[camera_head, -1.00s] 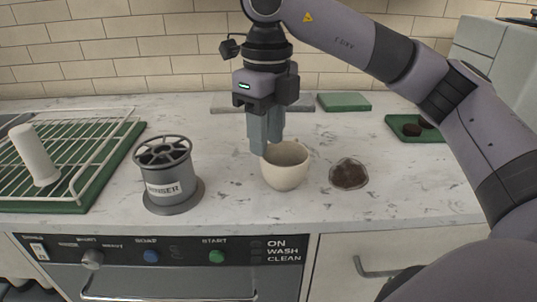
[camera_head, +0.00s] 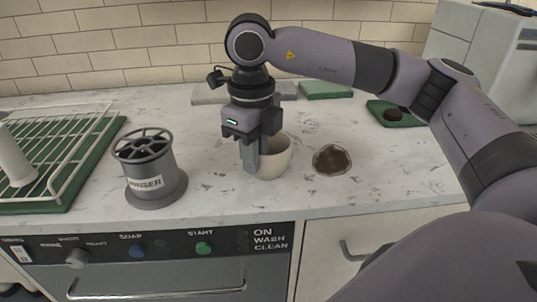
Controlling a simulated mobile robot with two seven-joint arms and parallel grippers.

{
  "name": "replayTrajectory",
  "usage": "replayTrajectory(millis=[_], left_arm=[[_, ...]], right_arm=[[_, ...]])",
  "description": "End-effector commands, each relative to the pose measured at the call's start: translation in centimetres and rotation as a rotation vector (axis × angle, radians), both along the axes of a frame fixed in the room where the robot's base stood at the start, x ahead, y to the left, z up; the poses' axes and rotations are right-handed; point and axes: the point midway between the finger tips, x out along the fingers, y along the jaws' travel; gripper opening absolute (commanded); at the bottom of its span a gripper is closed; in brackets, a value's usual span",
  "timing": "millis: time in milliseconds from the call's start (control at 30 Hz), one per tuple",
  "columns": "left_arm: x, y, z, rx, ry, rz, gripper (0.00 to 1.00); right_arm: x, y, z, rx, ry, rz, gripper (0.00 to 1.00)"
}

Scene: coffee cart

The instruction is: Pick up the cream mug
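The cream mug (camera_head: 278,163) stands upright on the marble counter, right of the grey rinser. My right gripper (camera_head: 256,165) points down at the mug's left side, with its fingers low and overlapping the left wall and rim in the picture. One finger shows in front of the left wall; the other is partly hidden near the rim. I cannot tell whether the fingers touch the mug or are closed on its wall. My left gripper is not in view.
The grey rinser (camera_head: 146,182) stands left of the mug. A wire rack (camera_head: 62,150) is at far left. Green trays and a grey slab lie behind. The counter's front edge is near.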

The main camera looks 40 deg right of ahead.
Motion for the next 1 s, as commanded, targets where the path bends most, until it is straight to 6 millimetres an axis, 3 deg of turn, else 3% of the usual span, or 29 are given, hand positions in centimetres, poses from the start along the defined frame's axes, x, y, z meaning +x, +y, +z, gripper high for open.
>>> replayTrajectory(millis=[367,567,767,1000], left_arm=[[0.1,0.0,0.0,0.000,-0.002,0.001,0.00],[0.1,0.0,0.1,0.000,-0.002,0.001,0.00],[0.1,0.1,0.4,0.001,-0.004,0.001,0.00],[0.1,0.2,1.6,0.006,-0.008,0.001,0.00]], right_arm=[[0.0,0.0,0.1,0.001,-0.001,0.001,0.00],[0.1,0.1,1.1,0.002,-0.002,0.000,0.00],[0.1,0.1,4.6,0.002,-0.007,0.000,0.00],[0.1,0.1,12.3,0.001,-0.009,0.000,0.00]])
